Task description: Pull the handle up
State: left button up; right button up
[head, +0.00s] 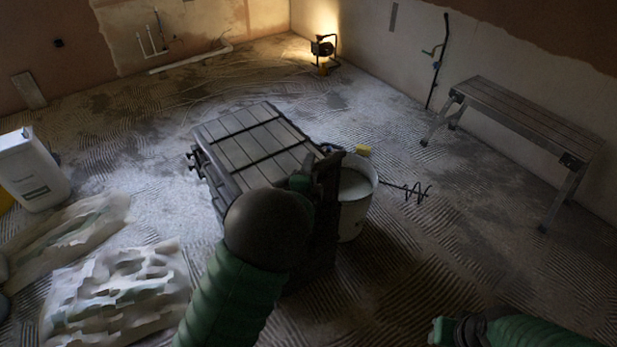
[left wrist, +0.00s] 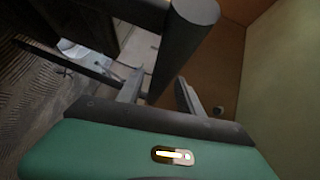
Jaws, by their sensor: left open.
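A dark chest with a slatted grey lid (head: 245,140) stands on the floor in the middle of the head view. My left arm reaches over its near side, and my left gripper (head: 303,182) is at its near right corner, mostly hidden by my own wrist. In the left wrist view a thick dark bar, seemingly the handle (left wrist: 188,45), runs down toward the space between the jaws. My left gripper is open there, its fingers (left wrist: 158,92) apart on either side of the bar's lower end. I cannot tell whether they touch it. My right gripper (head: 441,330) is at the bottom right, away from the chest.
A white bucket (head: 357,205) stands close against the chest's right side. A grey workbench (head: 525,120) is by the right wall. A lit work lamp (head: 323,50) stands in the far corner. Plastic sacks (head: 120,295) and a white canister (head: 30,170) are at left.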

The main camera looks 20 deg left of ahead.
pick_arm(q)
jog(key=s+d+r+p, duration=0.2)
jog(key=s+p, duration=0.9)
jog(key=s, duration=0.5)
jog(key=shift+s, duration=0.15)
jog(key=shift+r, duration=0.1)
jog(key=shift+a, duration=0.1)
